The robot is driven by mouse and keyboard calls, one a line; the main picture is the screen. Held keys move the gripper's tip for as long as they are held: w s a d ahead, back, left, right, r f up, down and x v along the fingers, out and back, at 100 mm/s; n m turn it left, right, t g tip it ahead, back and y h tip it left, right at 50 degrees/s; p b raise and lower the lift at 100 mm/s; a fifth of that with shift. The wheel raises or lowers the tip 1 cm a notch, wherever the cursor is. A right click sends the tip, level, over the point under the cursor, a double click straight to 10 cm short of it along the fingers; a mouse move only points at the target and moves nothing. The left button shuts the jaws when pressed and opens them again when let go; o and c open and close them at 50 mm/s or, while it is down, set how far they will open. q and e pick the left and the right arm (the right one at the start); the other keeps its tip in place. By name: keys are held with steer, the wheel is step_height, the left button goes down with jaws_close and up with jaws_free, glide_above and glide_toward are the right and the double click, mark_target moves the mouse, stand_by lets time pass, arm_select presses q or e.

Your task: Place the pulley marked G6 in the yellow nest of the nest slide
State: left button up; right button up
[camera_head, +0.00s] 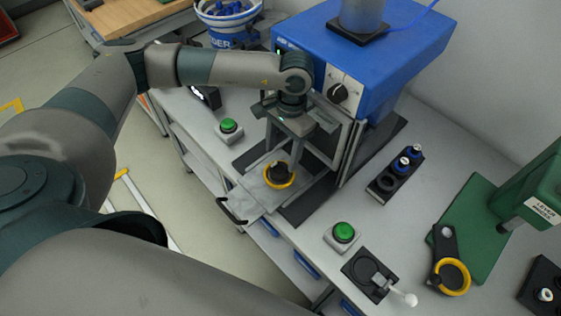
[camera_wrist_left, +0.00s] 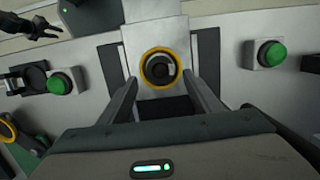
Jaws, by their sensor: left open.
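The nest slide (camera_head: 262,192) is a grey plate with a dark handle, in front of the blue machine. Its yellow nest (camera_head: 279,185) is a ring, also seen in the left wrist view (camera_wrist_left: 146,78). A dark round part (camera_wrist_left: 160,69) appears inside the ring; I cannot read a G6 mark on it or tell how it is seated. My left gripper (camera_head: 287,158) is directly over the nest, fingers apart on either side of the ring in the left wrist view (camera_wrist_left: 163,90). A dark claw-like shape (camera_wrist_left: 32,27) there may be my right gripper; its jaws are unclear.
The blue machine (camera_head: 365,65) stands close behind the slide. Green buttons (camera_head: 229,126) (camera_head: 343,232) flank it. A black rack (camera_head: 381,190) with blue-topped pieces, a black lever block (camera_head: 368,270), and a green lever press (camera_head: 480,215) with a yellow-ringed fixture (camera_head: 453,277) are to the right.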

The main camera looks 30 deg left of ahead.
mark_target(285, 165)
arm_select(q)
step_height(285, 165, up, 8)
steer(key=w+b, duration=0.1)
steer(key=b, duration=0.2)
steer(key=shift+d+f, duration=0.15)
steer(key=shift+d+f, duration=0.1)
stand_by(0.3)
